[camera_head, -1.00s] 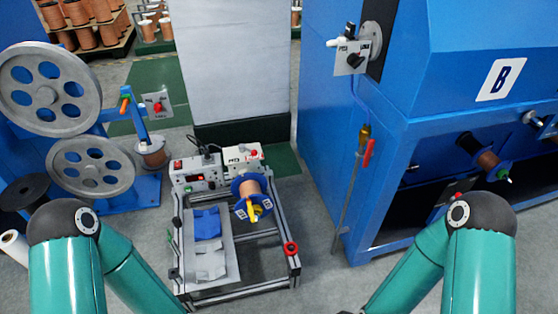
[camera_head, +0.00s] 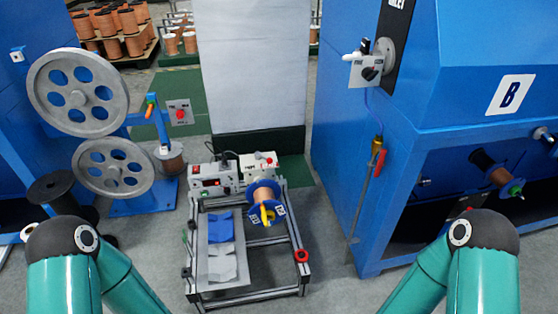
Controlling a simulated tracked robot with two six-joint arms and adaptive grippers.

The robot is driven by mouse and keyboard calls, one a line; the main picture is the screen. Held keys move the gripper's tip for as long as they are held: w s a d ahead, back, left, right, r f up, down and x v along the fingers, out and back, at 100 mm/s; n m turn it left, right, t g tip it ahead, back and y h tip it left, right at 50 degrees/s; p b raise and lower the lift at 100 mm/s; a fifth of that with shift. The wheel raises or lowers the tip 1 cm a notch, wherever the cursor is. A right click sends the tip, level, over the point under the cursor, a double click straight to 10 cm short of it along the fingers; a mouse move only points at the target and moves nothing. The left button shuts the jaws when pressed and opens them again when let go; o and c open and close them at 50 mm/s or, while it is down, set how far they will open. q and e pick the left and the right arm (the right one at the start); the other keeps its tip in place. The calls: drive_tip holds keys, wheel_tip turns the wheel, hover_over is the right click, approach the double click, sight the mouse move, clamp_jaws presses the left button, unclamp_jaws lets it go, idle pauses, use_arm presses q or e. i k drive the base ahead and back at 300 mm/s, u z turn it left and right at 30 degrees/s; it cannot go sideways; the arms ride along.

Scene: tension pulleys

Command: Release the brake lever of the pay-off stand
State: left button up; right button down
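A blue stand (camera_head: 143,207) at the left carries two grey spoked pulleys, the upper one (camera_head: 78,92) larger than the lower one (camera_head: 112,167). A small spool of copper wire (camera_head: 171,160) sits at its right side. A short lever with an orange handle (camera_head: 150,108) stands on the blue arm above this spool; it looks like the brake lever, but its setting is too small to tell. My teal arms show at the bottom left and bottom right, apart from the stand. Both grippers are out of view.
A low metal frame (camera_head: 303,279) with control boxes and a spool stands in the middle front. A blue machine marked B (camera_head: 425,130) fills the right side. A black spool (camera_head: 57,191) stands near my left arm. Grey floor lies between.

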sight(258, 156)
drive_tip(key=u, duration=0.05)
drive_tip(key=i, duration=0.9)
drive_tip(key=z, duration=0.05)
